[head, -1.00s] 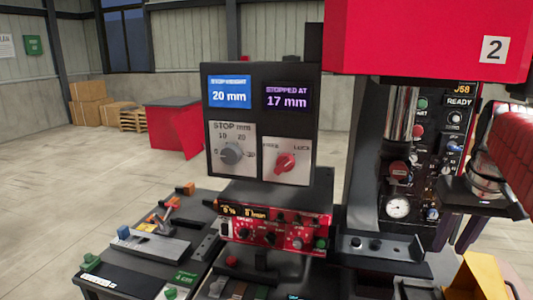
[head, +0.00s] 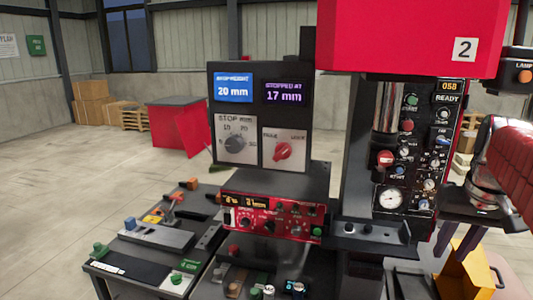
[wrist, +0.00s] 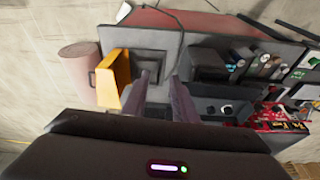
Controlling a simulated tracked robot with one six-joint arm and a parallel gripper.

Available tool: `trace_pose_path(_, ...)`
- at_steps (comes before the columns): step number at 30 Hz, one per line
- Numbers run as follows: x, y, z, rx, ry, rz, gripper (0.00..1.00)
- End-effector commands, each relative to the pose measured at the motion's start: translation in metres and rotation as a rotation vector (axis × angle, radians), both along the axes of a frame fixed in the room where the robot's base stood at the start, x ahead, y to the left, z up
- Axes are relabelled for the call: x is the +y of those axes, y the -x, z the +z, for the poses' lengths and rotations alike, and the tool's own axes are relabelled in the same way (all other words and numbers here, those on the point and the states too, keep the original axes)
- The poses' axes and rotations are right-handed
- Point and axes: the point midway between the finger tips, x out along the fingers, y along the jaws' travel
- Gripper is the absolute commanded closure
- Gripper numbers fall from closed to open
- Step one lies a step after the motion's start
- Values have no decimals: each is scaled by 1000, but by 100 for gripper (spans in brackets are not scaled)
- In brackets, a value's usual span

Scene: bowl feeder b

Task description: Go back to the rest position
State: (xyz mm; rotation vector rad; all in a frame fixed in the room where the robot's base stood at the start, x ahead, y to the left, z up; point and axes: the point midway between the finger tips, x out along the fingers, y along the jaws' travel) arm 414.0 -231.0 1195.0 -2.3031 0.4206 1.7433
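In the wrist view my gripper (wrist: 162,85) is open. Its two grey fingers stand apart with nothing seen between them, above a dark bench (wrist: 220,28). A black display panel (head: 208,110) stands in the middle, reading stop height 20 mm and stopped at 17 mm. Below the screens are a grey stop knob (head: 235,144) and a red free/lock knob (head: 283,151).
The red press numbered 2 (head: 410,35) hangs at the upper right, with a control panel (head: 412,150) reading READY. A yellow bin (head: 462,268) is at lower right. A low black table (head: 110,262) with parts stands lower left. Open floor (head: 60,170) lies left.

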Motion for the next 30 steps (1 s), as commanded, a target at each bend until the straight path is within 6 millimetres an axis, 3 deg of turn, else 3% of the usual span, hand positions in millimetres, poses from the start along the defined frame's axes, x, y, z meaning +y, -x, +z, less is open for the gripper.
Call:
trace_pose_path(8, 16, 10, -25, -11, 3, -30, 74)
trace_pose_path(13, 40, 20, -42, -28, 10, -25, 74)
trace_pose_path(30, 178, 90, -112, -140, 39, 184, 74)
